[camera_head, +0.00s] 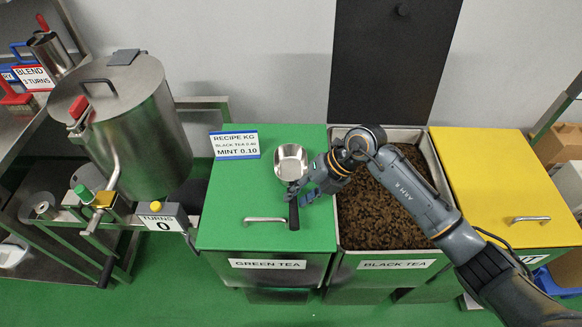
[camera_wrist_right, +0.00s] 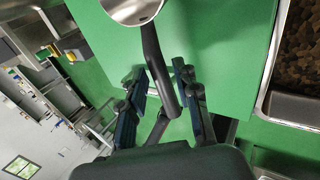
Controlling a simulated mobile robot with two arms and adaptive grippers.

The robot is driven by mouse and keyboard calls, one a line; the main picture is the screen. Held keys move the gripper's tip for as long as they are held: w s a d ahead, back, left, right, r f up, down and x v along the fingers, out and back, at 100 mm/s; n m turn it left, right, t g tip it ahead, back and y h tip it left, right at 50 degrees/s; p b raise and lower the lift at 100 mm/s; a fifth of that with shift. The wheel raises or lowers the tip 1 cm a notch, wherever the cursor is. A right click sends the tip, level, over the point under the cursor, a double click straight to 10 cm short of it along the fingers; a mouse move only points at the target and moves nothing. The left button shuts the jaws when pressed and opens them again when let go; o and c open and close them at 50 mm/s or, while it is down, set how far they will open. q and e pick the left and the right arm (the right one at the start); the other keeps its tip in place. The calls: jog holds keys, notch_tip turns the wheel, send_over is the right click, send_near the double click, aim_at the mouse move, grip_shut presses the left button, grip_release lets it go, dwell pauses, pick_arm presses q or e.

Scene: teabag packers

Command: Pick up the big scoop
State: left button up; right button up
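The big scoop (camera_head: 291,164), with a steel bowl and a black handle (camera_head: 293,213), lies on the green lid of the green tea bin, bowl toward the back. My right gripper (camera_head: 298,193) is at the handle, just in front of the bowl. In the right wrist view the black handle (camera_wrist_right: 153,55) runs between the two open fingers of my right gripper (camera_wrist_right: 160,80), with gaps seen on both sides. The bowl (camera_wrist_right: 131,10) is cut off by the top edge there. My left gripper is not in view.
The green lid (camera_head: 225,200) has a handle bar (camera_head: 264,220) and a recipe sign (camera_head: 234,144). The open black tea bin (camera_head: 385,205) lies under my right arm. A yellow lid (camera_head: 490,170) is at right. A steel drum (camera_head: 140,125) stands at left, its turn counter (camera_head: 163,222) reading 0.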

aim_at(296, 198)
jog(key=shift+x, duration=1.55)
jog(key=shift+w, duration=0.1)
grip_shut()
jog(key=shift+r, duration=0.1)
jog(key=shift+r, duration=0.6)
jog(key=s+d+r+b, duration=0.3)
jog(key=s+d+r, duration=0.6)
jog(key=s+r, duration=0.1)
jog(key=shift+s+r, duration=0.3)
jog(key=shift+r, duration=0.6)
